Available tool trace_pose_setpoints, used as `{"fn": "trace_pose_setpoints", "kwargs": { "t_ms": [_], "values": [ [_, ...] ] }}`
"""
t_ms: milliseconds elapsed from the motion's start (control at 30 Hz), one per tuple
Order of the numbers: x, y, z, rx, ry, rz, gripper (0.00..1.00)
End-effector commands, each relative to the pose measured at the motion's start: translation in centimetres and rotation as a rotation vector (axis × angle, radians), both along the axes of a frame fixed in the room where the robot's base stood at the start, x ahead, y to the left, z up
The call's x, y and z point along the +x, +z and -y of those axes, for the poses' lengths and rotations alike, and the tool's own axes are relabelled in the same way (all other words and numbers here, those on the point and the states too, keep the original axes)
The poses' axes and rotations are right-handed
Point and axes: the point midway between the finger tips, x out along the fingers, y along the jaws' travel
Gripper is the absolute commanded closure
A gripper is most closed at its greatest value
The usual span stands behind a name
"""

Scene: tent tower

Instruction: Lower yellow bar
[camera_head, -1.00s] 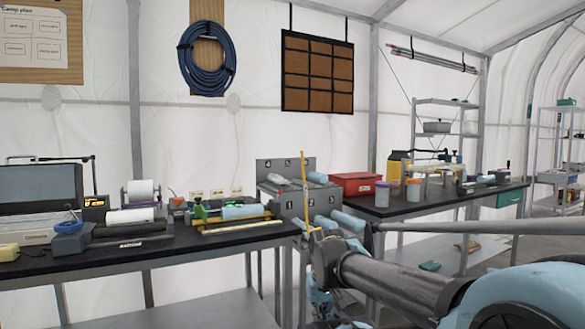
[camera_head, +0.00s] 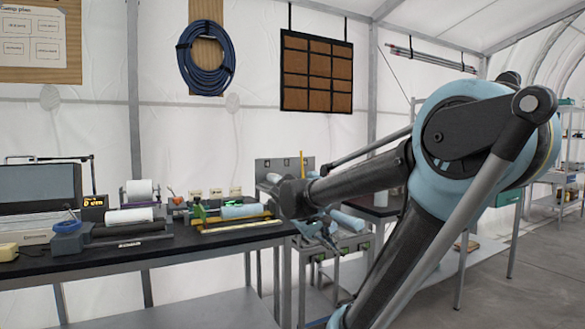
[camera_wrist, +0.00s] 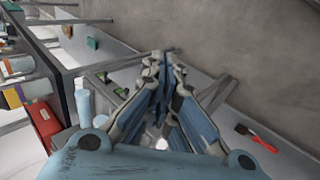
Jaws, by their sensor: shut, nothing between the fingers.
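A thin yellow bar (camera_head: 302,164) stands upright by a grey numbered panel (camera_head: 270,164) in the head view. Only its top part shows; my arm hides the lower part. Another flat yellow strip lies along the front of a green-ended holder (camera_head: 199,212) on the left bench. My gripper (camera_wrist: 163,62) shows in the wrist view with its fingers together and nothing between them. I cannot make out the upright bar in the wrist view, so contact cannot be told.
The black-topped left bench (camera_head: 110,259) holds a laptop, rolls and a blue tape device. In the wrist view a red box (camera_wrist: 42,122) stands at left and a red-handled brush (camera_wrist: 254,136) lies at right.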

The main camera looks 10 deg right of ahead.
Motion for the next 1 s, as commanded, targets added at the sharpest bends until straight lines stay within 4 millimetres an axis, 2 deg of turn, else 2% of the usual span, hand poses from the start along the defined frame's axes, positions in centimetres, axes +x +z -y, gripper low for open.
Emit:
{"fn": "trace_pose_setpoints", "kwargs": {
  "t_ms": [33, 100, 267, 367, 600, 800, 900, 1000],
  "values": [
    [1.9, 1.5, -0.4, -0.055, 0.019, 0.006, 1.00],
    [4.2, 3.4, -0.7, -0.134, 0.039, 0.021, 1.00],
    [9.4, 7.9, -2.5, -0.312, 0.079, 0.062, 1.00],
    [12.5, 10.6, -4.2, -0.421, 0.100, 0.098, 1.00],
    [19.0, 16.6, -10.8, -0.670, 0.143, 0.208, 1.00],
    [22.2, 19.9, -16.3, -0.823, 0.158, 0.298, 1.00],
    [22.9, 20.9, -18.1, -0.868, 0.160, 0.328, 1.00],
    [23.3, 21.4, -19.1, -0.893, 0.161, 0.345, 1.00]
  ]
}}
